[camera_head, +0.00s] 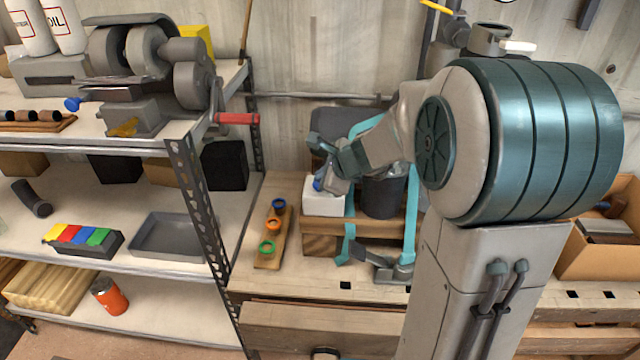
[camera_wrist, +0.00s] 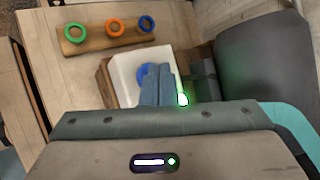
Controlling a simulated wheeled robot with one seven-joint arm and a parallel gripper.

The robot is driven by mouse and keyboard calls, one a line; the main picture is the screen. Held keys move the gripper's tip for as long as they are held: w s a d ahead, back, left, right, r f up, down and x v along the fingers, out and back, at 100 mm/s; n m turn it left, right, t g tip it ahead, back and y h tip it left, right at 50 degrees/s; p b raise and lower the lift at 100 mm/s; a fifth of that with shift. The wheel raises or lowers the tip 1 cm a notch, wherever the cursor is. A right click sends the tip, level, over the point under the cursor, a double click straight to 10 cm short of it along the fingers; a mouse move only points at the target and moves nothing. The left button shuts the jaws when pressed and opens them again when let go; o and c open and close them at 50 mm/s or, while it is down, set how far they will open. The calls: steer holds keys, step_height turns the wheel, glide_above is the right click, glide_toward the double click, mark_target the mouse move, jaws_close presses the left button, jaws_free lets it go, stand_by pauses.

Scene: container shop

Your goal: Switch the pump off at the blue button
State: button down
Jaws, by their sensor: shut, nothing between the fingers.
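The blue button (camera_wrist: 146,74) sits on a white box (camera_wrist: 124,72), partly hidden by my fingers in the wrist view. In the head view the white box (camera_head: 322,203) stands on a wooden block on the bench, with a bit of the blue button (camera_head: 317,185) showing. My gripper (camera_wrist: 157,72) is shut and empty, its fingertips over the right part of the button. I cannot tell whether they touch it. My gripper (camera_head: 326,180) also shows in the head view just above the box. A green light (camera_wrist: 183,99) glows beside the fingers.
A dark grey machine body (camera_wrist: 262,58) stands right of the box, with teal straps (camera_head: 349,220) around the mount. A wooden board (camera_head: 264,242) with blue, orange and green rings lies left of the box. A metal shelf (camera_head: 190,180) stands further left.

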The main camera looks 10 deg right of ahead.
steer(key=shift+f, duration=0.1)
stand_by(0.3)
steer(key=shift+r+p, duration=0.35)
steer(key=shift+r, duration=0.2)
step_height(320, 180, up, 6)
steer(key=p, duration=0.5)
stand_by(0.5)
